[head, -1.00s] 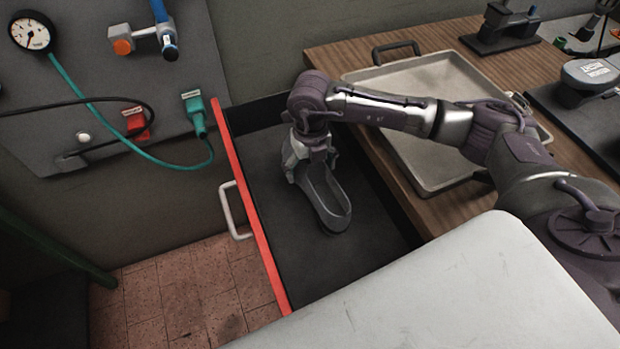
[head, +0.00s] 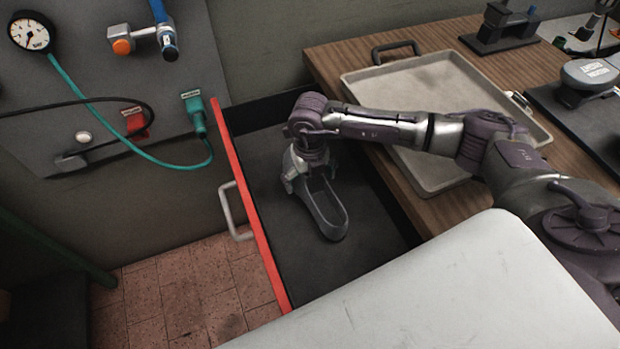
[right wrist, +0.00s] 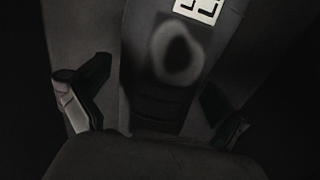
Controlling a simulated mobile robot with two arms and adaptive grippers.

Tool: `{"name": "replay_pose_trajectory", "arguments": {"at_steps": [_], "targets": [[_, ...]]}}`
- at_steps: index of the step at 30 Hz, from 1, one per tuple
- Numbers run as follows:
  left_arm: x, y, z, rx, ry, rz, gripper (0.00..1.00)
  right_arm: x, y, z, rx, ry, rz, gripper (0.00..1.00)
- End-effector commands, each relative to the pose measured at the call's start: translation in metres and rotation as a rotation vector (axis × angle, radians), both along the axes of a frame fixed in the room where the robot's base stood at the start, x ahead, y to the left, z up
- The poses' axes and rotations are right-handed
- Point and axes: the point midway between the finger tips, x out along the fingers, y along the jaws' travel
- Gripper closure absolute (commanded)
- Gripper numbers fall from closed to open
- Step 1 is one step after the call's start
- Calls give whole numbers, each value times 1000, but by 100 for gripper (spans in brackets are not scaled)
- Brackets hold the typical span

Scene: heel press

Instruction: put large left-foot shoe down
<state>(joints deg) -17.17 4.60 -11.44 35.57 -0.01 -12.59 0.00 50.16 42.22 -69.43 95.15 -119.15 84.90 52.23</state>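The large left-foot shoe (head: 325,206), a dark grey shoe form, is low in the open drawer (head: 350,265), its toe towards the front. In the head view its sole looks close to the drawer floor; I cannot tell if it touches. My right gripper (head: 304,176) is above the rear of the shoe with a finger on each side. In the right wrist view the gripper (right wrist: 157,90) straddles the dark shoe (right wrist: 160,105), fingers close to its sides. A white label with an L (right wrist: 198,10) shows at the top edge. My left gripper is not in view.
The drawer has a red front (head: 255,215) with a pale handle (head: 232,212). A wooden table (head: 455,205) with an empty metal tray (head: 425,165) stands to the right. A wall panel (head: 95,65) with hoses is at the left. Drawer floor is free around the shoe.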

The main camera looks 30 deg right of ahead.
Motion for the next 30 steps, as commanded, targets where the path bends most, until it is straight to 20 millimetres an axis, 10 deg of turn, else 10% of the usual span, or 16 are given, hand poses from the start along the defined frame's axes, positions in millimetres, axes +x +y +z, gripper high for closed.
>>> {"name": "replay_pose_trajectory", "arguments": {"at_steps": [8,30], "targets": [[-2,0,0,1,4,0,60,1,0,9,1,-3,-1,0],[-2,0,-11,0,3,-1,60,0,0,121,1,0,0,0]]}}
